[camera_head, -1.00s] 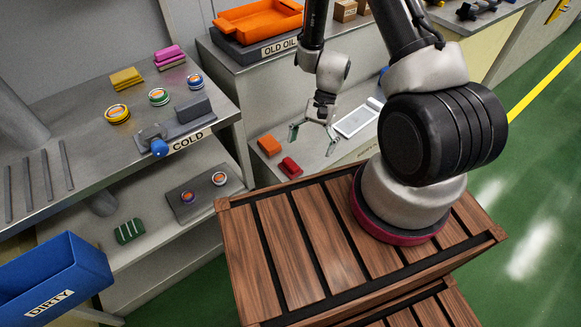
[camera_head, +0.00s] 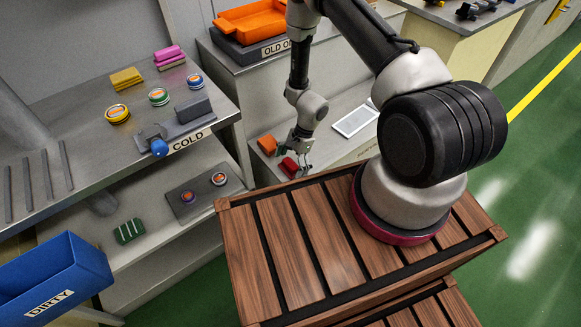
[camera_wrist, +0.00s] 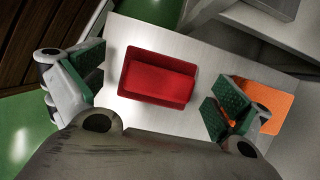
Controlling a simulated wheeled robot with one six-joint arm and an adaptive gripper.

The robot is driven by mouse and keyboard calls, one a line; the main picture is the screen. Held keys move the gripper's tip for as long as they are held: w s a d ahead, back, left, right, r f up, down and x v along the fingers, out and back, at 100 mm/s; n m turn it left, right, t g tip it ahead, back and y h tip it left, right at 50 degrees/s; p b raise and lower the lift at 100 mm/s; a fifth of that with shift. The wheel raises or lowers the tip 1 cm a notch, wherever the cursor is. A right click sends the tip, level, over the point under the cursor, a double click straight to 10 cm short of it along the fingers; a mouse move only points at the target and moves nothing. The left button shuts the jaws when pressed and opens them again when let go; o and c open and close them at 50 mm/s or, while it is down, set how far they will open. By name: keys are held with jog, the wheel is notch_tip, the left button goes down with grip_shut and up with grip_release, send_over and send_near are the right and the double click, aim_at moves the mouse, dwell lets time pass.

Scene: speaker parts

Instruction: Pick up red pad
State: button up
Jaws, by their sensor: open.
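The red pad (camera_wrist: 158,80) lies on a light grey shelf surface. In the wrist view it is between my open gripper's (camera_wrist: 152,92) two green-padded fingers, with a gap on each side. It looks like a smaller red block on a wider red base. In the head view the red pad (camera_head: 289,167) shows at the left end of the low shelf, partly covered by my gripper (camera_head: 294,168), which is directly over or beside it. I cannot tell the exact height between them.
An orange pad (camera_head: 267,145) lies close to the red pad; in the wrist view my right finger partly covers it (camera_wrist: 268,100). A white tablet-like panel (camera_head: 355,121) lies to the right on the shelf. My wooden-slatted base is in front.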

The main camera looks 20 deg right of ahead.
aim_at(291, 163)
jog(key=c, duration=1.2)
jog(key=shift+o, duration=0.2)
jog(key=shift+r, duration=0.1)
notch_tip(291, 163, up, 10)
jog(key=shift+f, duration=0.1)
jog(key=shift+o, duration=1.3)
jog(key=shift+c, duration=0.4)
